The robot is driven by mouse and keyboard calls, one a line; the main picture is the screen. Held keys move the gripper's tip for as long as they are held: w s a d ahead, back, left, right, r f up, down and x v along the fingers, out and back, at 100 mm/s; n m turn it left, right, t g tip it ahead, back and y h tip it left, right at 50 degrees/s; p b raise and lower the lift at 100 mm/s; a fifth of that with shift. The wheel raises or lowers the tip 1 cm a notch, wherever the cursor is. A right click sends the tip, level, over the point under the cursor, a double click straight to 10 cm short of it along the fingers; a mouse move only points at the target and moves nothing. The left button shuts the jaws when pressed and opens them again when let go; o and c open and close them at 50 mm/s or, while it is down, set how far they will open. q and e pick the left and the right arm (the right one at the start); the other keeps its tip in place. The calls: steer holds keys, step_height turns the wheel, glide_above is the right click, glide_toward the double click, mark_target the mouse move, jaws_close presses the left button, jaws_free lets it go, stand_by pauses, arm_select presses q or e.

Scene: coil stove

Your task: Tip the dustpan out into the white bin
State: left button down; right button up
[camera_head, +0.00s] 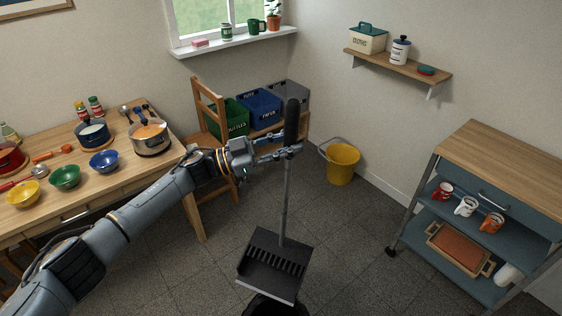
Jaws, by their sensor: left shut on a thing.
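The black dustpan (274,265) hangs on a long grey pole with a thick black grip at its top. My left gripper (284,152) is shut on the pole just below the black grip. The pole is near upright, and the pan is low in the middle of the view, its front lip toward me. I can make out no loose dirt in the pan. A dark rounded shape (272,306) shows below the pan at the bottom edge, mostly cut off; I cannot tell what it is. I can make out no white bin. My right gripper is out of view.
A wooden table (110,178) with bowls and pots is at left, a chair (213,110) beside it. Green and blue crates (262,109) and a yellow bucket (342,165) stand behind. A trolley (500,160) with mugs is at right. The floor between is clear.

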arm_select(q)
steer(key=w+d+n+b, duration=0.1)
steer(key=w+d+b, duration=0.1)
steer(key=w+b, duration=0.3)
steer(key=shift+w+d+r, duration=0.4)
steer(key=shift+w+r, duration=0.05)
steer(key=shift+w, duration=0.15)
steer(key=shift+r, duration=0.15)
step_height(320, 180, up, 8)
steer(key=p, duration=0.6)
